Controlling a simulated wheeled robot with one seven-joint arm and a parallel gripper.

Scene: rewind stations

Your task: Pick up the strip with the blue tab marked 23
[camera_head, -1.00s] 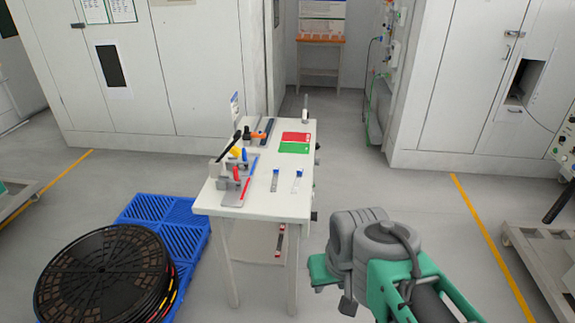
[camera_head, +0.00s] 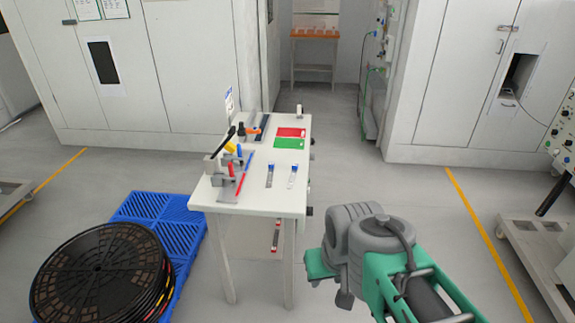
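Two small strips lie on the white table (camera_head: 262,206) near its front right. The left strip (camera_head: 269,177) is grey with a blue tab at its top end. The right strip (camera_head: 292,177) is paler, with a blue part at its top end. The number 23 cannot be read on either one. My green and grey arm shows at the lower right, in front of and to the right of the table. My gripper's fingertips cannot be made out, so I cannot tell whether it is open or shut.
A red mat (camera_head: 291,132) and a green mat (camera_head: 289,143) lie behind the strips. Toggle clamps with coloured handles (camera_head: 232,171) stand at the table's left. Black reels (camera_head: 100,272) rest on a blue pallet (camera_head: 186,231) at the left. Floor is clear right of the table.

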